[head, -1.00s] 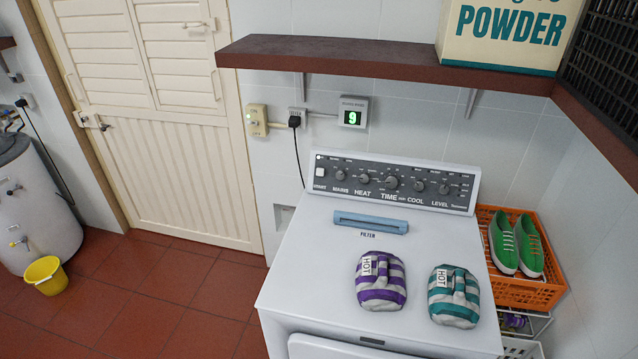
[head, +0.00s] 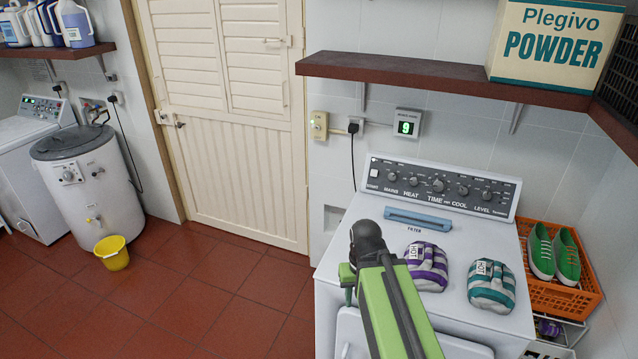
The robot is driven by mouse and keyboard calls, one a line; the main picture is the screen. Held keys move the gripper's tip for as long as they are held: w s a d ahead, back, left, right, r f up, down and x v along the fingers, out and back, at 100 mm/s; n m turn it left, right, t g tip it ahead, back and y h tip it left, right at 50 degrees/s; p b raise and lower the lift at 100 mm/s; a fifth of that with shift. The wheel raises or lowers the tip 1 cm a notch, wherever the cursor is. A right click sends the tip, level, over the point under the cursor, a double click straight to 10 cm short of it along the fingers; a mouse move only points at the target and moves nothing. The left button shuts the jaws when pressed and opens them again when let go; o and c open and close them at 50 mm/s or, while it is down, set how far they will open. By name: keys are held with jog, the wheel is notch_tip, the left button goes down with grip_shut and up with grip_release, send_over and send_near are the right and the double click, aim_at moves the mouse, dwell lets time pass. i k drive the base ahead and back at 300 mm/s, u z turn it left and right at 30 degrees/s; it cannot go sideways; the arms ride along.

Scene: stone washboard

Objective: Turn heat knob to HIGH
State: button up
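The heat knob (head: 414,181) is a small dark knob on the dark control panel (head: 450,190) of the white dryer, above the HEAT label. It is in the row between the MAINS and TIME knobs. Its setting marks are too small to read. My green and dark-grey arm (head: 385,300) rises in front of the dryer's front edge, with its dark end below and left of the panel. My arm appears apart from the knob. I cannot make out any gripper fingers.
A blue filter handle (head: 418,219), a purple-striped mitt (head: 428,267) and a teal-striped mitt (head: 491,287) are on the dryer top. A brown shelf (head: 430,82) overhangs the panel. An orange crate (head: 570,298) with green shoes stands right. Red floor is open left.

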aim_at(413, 181)
jog(key=u, duration=0.95)
jog(key=k, duration=0.1)
jog(key=z, duration=0.1)
jog(key=i, duration=0.95)
jog(key=u, duration=0.05)
